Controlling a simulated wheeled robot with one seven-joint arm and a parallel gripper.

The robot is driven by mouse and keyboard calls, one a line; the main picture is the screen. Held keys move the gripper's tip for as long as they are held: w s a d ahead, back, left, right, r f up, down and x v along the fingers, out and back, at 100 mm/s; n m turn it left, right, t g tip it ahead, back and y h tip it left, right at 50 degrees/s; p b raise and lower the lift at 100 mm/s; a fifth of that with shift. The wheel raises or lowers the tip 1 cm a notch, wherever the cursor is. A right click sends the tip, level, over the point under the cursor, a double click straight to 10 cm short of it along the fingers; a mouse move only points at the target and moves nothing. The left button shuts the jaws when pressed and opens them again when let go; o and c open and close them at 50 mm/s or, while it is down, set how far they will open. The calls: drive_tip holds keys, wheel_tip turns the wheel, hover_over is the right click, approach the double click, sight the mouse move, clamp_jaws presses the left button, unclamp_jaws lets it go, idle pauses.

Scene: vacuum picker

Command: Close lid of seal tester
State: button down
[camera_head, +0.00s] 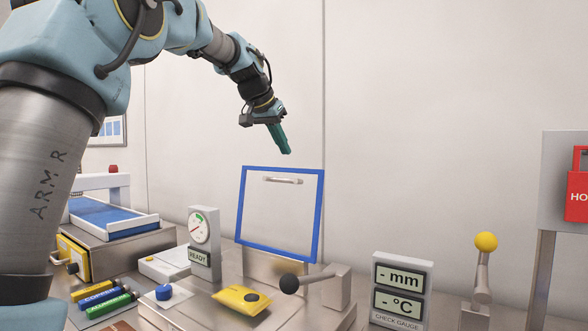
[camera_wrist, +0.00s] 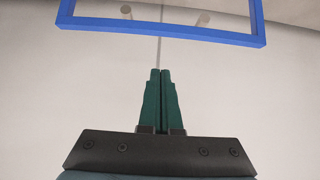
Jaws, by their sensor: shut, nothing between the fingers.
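The seal tester lid (camera_head: 239,206) is a clear panel with a blue frame and a metal handle (camera_head: 282,180) near its top edge. It stands raised, nearly upright, at the back of the seal tester (camera_head: 180,318). A yellow packet (camera_head: 240,300) lies on the tester's top. My gripper (camera_head: 289,152) is shut and empty, above the lid's top edge and apart from it. In the wrist view my gripper's green fingers (camera_wrist: 160,72) are together, and the blue lid frame (camera_wrist: 170,29) crosses the top of the picture.
A gauge marked READY (camera_head: 199,235) stands left of the lid. A black-knobbed lever (camera_head: 290,284) is at the tester's right. Coloured markers (camera_head: 100,297) lie at left.

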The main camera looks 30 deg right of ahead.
sight(288, 174)
drive_tip(key=f+p, duration=0.1)
drive_tip(key=f, duration=0.1)
drive_tip(key=d+f, duration=0.1)
drive_tip(key=f, duration=0.2)
drive_tip(key=w+d+f+p, duration=0.1)
drive_tip(key=f, duration=0.1)
drive_tip(key=shift+f+p, duration=0.25)
drive_tip(key=shift+p, duration=0.1)
drive_tip(key=shift+a+f+b, duration=0.1)
drive_tip(key=shift+b, duration=0.2)
